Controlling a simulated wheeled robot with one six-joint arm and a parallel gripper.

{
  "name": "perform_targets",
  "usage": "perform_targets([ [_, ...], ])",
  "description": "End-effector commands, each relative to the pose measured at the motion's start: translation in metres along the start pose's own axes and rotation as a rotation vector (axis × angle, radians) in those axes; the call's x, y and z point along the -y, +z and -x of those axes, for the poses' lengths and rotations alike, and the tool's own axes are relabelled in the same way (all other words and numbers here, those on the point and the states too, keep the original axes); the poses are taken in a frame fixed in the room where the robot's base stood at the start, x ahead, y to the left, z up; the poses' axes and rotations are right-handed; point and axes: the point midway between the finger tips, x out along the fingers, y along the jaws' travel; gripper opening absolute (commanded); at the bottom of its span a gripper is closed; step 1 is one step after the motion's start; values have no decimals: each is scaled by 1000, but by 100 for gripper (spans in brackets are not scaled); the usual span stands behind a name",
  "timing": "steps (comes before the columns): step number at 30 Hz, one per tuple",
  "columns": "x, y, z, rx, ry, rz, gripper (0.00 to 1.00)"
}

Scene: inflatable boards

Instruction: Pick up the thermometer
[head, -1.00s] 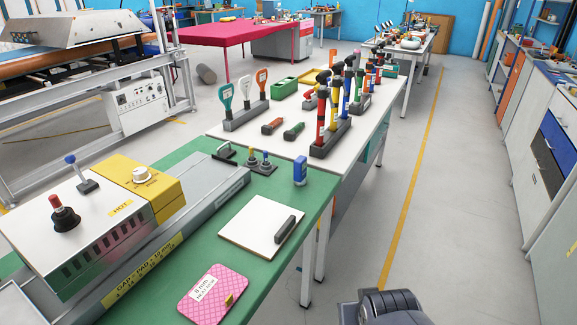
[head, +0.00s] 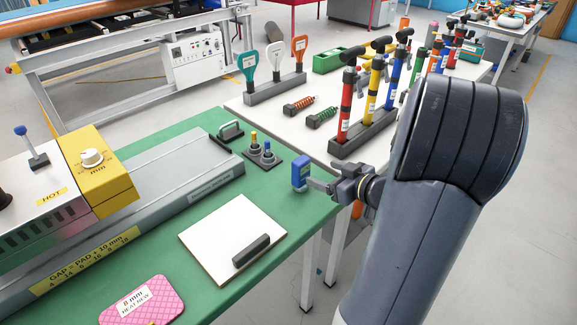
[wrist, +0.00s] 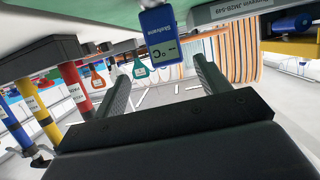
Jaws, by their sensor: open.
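The thermometer is a small blue handheld unit (head: 300,174) standing upright on the green bench top (head: 225,272), near its right edge. It also shows upside down in the wrist view (wrist: 160,36), with a pale display marked °C. My gripper (head: 318,187) reaches in from the right, close beside the thermometer. In the wrist view the two fingers are spread apart and empty (wrist: 163,76). The thermometer lies ahead, in line with the gap between them. I cannot tell whether a fingertip reaches alongside it.
A white board with a dark bar (head: 215,240) lies in front of the thermometer. A small dark stand with knobs (head: 262,157) is behind it to the left. A rack of coloured tools (head: 362,137) stands on the white table beyond. A pink pad (head: 140,300) lies nearer.

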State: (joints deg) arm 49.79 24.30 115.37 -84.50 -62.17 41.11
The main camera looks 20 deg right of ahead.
Motion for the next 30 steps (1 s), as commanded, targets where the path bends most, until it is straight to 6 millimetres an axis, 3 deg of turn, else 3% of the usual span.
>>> perform_targets([
  [5,3,5,-6,-6,-44,-13,71],
  [12,4,4,-41,-7,-44,-12,71],
  [20,6,4,-60,-6,-42,-11,71],
  [30,9,4,-103,-5,-41,-12,71],
])
